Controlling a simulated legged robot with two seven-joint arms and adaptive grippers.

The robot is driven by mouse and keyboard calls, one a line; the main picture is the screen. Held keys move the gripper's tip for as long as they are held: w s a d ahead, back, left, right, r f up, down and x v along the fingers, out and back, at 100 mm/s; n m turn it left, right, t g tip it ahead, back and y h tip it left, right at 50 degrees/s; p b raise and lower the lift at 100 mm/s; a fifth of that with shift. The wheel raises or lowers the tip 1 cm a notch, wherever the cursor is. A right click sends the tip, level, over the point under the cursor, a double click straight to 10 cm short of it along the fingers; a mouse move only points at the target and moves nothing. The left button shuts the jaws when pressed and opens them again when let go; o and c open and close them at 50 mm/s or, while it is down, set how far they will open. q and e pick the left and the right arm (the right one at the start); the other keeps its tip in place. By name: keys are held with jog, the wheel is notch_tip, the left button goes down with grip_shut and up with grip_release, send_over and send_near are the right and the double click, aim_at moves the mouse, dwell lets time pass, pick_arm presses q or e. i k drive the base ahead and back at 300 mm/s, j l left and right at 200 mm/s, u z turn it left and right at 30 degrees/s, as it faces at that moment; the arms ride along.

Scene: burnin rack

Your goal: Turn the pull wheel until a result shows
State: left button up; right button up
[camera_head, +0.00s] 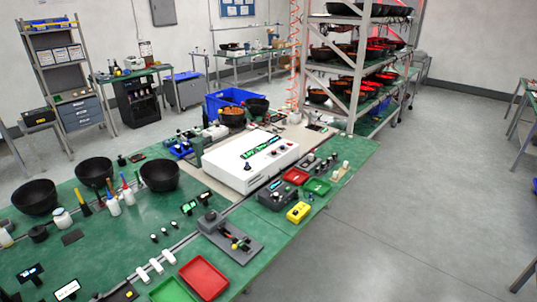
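A dark grey fixture (222,240) lies on the near green bench. It carries an upright block with a round dark knob (211,215) at its left end and small parts with a red spot and a light-coloured spot to the right. The knob may be the pull wheel, but it is too small to be sure. A yellow device (299,211) with a dark panel stands to the right of the fixture. No result can be read on it. Neither of my grippers shows in the view.
A white box (250,160) with a lit green display stands behind the fixture. Red (204,277) and green (171,291) trays lie in front. Several black bowls (159,174) and bottles stand on the left. Open floor (400,210) lies right of the bench.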

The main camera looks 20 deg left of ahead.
aim_at(210, 216)
jog(key=u, duration=1.3)
jog(key=i+l, duration=0.8)
jog(key=i, duration=0.1)
